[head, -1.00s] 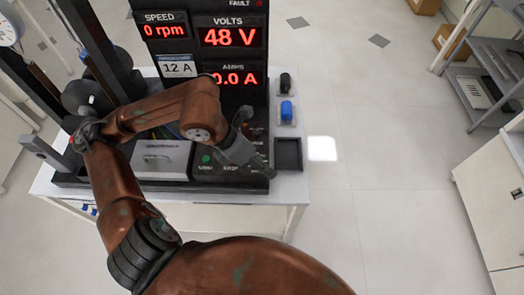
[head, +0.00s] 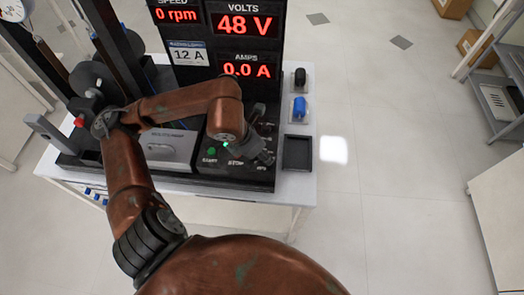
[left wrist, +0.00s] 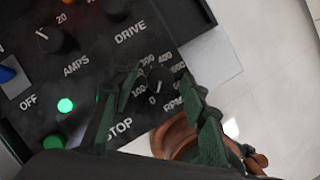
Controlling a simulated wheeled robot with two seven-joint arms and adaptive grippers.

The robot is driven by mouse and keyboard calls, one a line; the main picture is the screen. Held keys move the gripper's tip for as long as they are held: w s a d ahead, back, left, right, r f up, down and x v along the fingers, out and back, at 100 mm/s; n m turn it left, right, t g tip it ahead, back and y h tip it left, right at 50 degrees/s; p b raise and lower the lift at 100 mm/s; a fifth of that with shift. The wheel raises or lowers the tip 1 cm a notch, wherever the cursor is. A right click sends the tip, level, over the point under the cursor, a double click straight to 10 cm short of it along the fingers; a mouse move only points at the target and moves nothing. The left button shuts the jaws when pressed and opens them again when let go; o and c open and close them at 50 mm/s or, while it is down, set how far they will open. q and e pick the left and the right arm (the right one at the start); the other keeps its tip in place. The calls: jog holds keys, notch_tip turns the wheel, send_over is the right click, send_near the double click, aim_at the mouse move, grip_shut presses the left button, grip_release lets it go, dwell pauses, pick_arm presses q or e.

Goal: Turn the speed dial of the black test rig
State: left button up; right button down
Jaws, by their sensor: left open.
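The black test rig (head: 225,178) stands on a white table. Its speed dial (left wrist: 158,80), a black knob with an RPM scale around it, shows in the left wrist view. My left gripper (head: 260,153) is over the right part of the rig's control panel and hides the dial in the head view. In the left wrist view its dark green fingers (left wrist: 158,112) are open, one on each side of the dial. I cannot tell whether they touch it. The speed display (head: 176,15) reads 0 rpm. My right gripper is not in view.
The AMPS knob (left wrist: 57,40) and a lit green light (left wrist: 65,105) are near the dial. The STOP label is below it. A black tray (head: 297,153), a blue object (head: 299,108) and a black one (head: 300,78) lie right of the rig.

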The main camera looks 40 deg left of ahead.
pick_arm(q)
jog(key=shift+c, duration=0.3)
grip_shut()
dwell(0.3)
